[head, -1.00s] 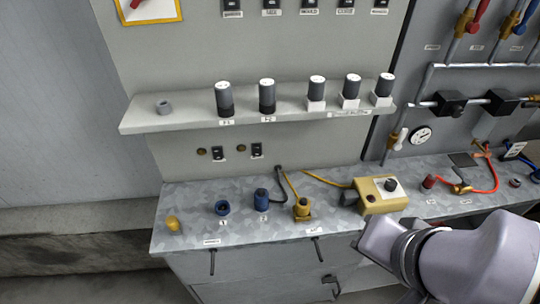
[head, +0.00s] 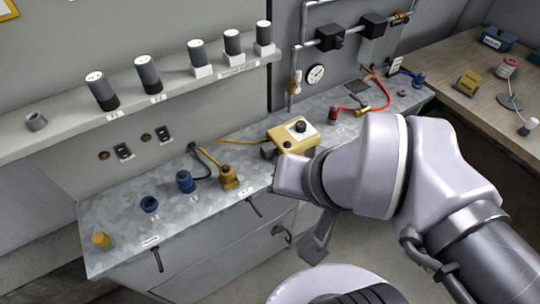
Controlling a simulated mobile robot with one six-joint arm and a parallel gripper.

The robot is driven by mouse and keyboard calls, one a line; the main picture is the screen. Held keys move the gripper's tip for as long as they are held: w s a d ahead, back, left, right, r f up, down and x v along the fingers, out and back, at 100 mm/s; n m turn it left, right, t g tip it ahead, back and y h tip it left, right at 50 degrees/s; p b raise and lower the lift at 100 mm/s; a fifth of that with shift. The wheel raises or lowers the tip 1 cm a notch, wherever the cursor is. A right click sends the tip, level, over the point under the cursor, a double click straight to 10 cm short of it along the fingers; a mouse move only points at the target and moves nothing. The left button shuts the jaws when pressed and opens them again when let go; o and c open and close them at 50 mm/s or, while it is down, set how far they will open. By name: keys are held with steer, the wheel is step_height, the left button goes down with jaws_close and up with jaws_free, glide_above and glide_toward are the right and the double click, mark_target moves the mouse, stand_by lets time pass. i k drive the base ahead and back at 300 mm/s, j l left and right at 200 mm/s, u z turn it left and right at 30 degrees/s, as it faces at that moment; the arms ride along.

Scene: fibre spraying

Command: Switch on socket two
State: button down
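Two small black switches are on the grey wall panel below the shelf, a left one (head: 124,152) and a right one (head: 162,132). Each has a round brass-coloured fitting to its left. On the metal bench below are an open blue socket (head: 149,204) and, to its right, a second blue socket or plug (head: 185,181) near a dark cable. Their labels are too small to read surely, and so are the switch positions. My arm is at the right, over the bench front. A grey part that looks like my gripper (head: 317,242) hangs below the wrist, away from the switches; its fingers are unclear.
A shelf (head: 60,140) with several dark cylinders juts out above the switches. A yellow plug (head: 228,177), a yellow box (head: 293,134) with a black knob, and cables stand on the bench. A yellow knob (head: 101,240) is at its left end. A wooden table (head: 490,105) is at right.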

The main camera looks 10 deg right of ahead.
mark_target(162, 133)
steer(key=j+z, duration=0.2)
steer(key=j, duration=0.25)
steer(key=k+j+z, duration=0.15)
steer(key=j, duration=0.3)
steer(key=k+j+z, duration=0.2)
steer(key=j, duration=0.25)
steer(key=i, duration=0.05)
